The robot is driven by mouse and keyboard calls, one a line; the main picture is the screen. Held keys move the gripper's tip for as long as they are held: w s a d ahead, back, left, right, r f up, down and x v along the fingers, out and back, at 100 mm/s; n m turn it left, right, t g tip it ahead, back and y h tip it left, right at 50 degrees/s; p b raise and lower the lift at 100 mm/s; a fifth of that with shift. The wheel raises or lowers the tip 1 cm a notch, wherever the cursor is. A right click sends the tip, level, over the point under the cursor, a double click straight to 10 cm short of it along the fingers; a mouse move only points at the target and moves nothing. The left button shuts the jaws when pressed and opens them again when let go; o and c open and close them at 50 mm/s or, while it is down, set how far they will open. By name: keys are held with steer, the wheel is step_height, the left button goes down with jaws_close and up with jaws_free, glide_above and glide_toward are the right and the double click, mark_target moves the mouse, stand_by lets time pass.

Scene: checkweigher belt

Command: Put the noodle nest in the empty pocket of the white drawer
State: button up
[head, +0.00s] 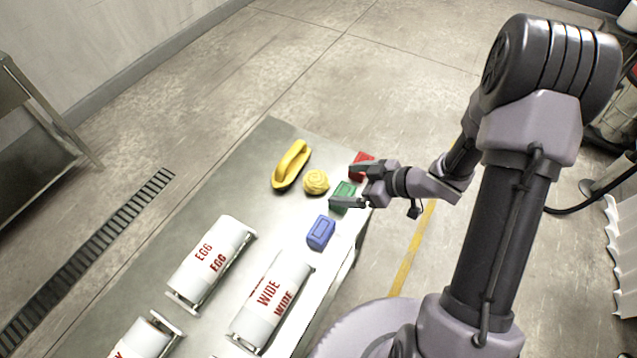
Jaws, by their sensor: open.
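The noodle nest (316,182) is a round, pale yellow coil lying on the metal table. My gripper (343,185) is open and empty, its two fingers pointing left toward the nest. The nest is just beyond the fingertips, not between them. A green block (346,192) shows between and below the fingers. White, rounded units with red lettering stand on the near part of the table: one reads EGG (211,260), one WIDE (271,300), and a third (143,339) is cut by the bottom edge. I see no open pocket, and cannot tell which is the drawer.
A red block (361,165) is beside the upper finger, and a blue block (321,232) lies below the nest. Bare metal table (250,190) is clear to the left. The table's right edge runs beneath my gripper.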

steer(key=b+x, duration=0.4)
steer(key=x, duration=0.6)
steer(key=shift+w, duration=0.2)
steer(key=shift+r, duration=0.15)
steer(key=c, duration=1.7)
